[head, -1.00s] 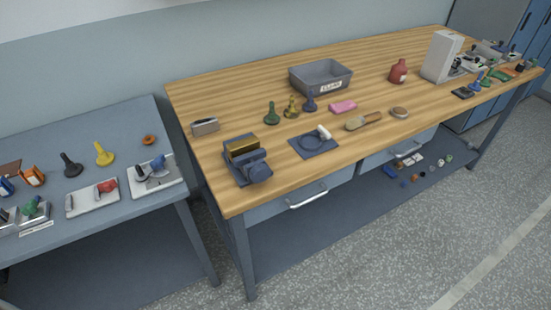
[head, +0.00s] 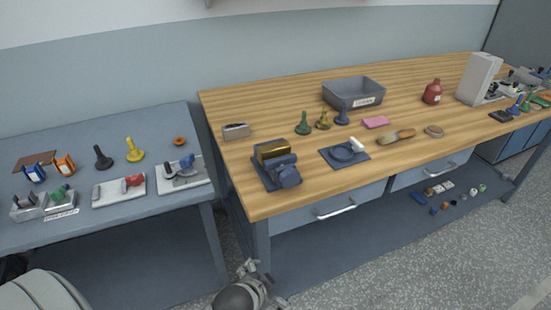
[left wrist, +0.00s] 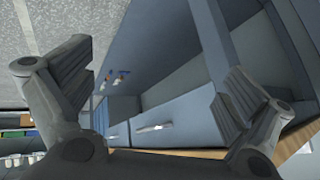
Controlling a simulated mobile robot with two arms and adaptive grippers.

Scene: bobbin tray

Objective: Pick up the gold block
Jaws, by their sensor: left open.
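The gold block (head: 272,150) sits in a dark blue vise-like holder (head: 284,177) at the near left corner of the wooden workbench. Its top and front show; its lower part is hidden by the holder. My left gripper (left wrist: 155,90) is open in the left wrist view, its two ribbed fingers wide apart with nothing between them. That view shows blue drawers and the bench's underside, not the block. A grey piece of my arm (head: 243,292) shows at the bottom of the head view, below the bench top and apart from the block. My right gripper is not in view.
A small metal box (head: 236,132) stands behind the holder. Green, gold and blue stamp-like pieces (head: 304,124) and a grey bin (head: 378,94) stand farther back. A lower grey-blue table (head: 120,225) is at left.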

